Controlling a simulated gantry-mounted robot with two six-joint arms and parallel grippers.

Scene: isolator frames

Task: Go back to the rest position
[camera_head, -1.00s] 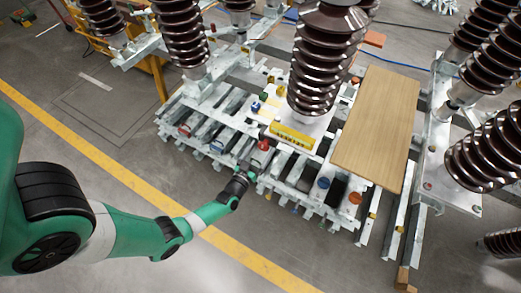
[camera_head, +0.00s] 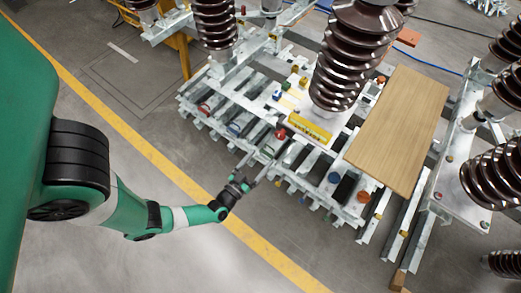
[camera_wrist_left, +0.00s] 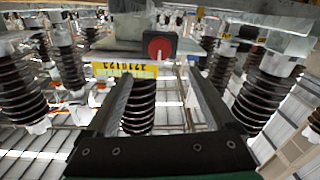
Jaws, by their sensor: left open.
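My left arm comes in from the left, and its gripper (camera_head: 256,178) is over the near edge of the metal frame (camera_head: 215,122). In the left wrist view the two dark fingers of this gripper (camera_wrist_left: 165,85) stand apart with nothing between them. A red round knob (camera_wrist_left: 159,47) on a dark box is beyond the fingertips, apart from them. In the head view a small red part (camera_head: 280,134) is just past the gripper. A yellow strip with dark marks (camera_head: 310,127) lies behind it, and it also shows in the left wrist view (camera_wrist_left: 125,70). My right gripper is not in view.
Tall brown ribbed insulators (camera_head: 350,60) rise from the frame. A wooden board (camera_head: 400,130) lies on its right side. A blue knob (camera_head: 334,178) and an orange knob (camera_head: 364,197) sit on the near edge.

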